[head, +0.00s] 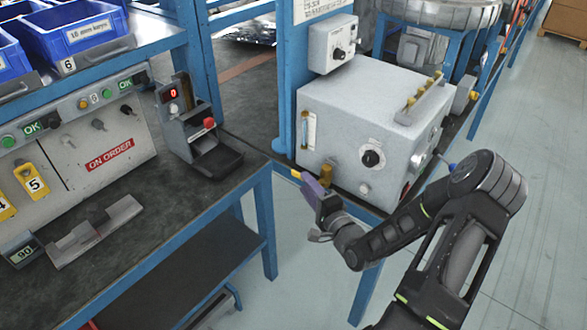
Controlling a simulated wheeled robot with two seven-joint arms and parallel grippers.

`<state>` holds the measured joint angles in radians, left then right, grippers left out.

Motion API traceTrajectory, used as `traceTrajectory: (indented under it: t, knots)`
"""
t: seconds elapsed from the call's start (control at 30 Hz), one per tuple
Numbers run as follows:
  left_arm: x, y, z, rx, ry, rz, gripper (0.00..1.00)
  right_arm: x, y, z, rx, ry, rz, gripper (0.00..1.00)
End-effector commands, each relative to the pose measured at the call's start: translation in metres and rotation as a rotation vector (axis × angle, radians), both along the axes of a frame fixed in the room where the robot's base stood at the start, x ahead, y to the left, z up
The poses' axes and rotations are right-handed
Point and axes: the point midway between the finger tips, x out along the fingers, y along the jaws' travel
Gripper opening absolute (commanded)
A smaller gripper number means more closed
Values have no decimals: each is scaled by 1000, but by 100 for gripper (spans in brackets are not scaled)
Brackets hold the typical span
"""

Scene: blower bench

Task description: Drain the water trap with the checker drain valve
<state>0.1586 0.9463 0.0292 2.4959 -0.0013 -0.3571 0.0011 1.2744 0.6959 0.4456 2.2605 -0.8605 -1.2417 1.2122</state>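The grey checker box (350,115) stands on the blue-framed bench at the centre right. Its front has a clear sight tube (308,130), a black dial knob (371,158) and a small round knob (364,188). A brass fitting (326,172) sits low on the front; I cannot tell for sure whether it is the drain valve. My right gripper (299,176) is at the lower left of the box front, just left of and in front of the brass fitting. Its fingers are small and seen side-on, so I cannot tell if they are open or touching anything. My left gripper is out of view.
A black device with a red display (172,94) and a dark tray (217,160) stand left of the box. A grey fixture (97,230), a control panel (75,140) and blue bins (82,30) are further left. The floor (310,280) in front is clear.

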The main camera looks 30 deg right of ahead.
Motion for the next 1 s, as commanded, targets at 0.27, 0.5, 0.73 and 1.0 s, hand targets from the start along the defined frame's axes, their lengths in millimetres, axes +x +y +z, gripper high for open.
traceTrajectory:
  t: [0.27,0.5,0.73,1.0]
  knots:
    - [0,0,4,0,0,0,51,26,-2,2,1,-3,2,39]
    - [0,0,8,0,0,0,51,62,-5,1,1,-2,1,39]
    - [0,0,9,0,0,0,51,77,-8,0,1,0,0,39]
    - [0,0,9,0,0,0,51,77,-8,0,0,0,0,35]
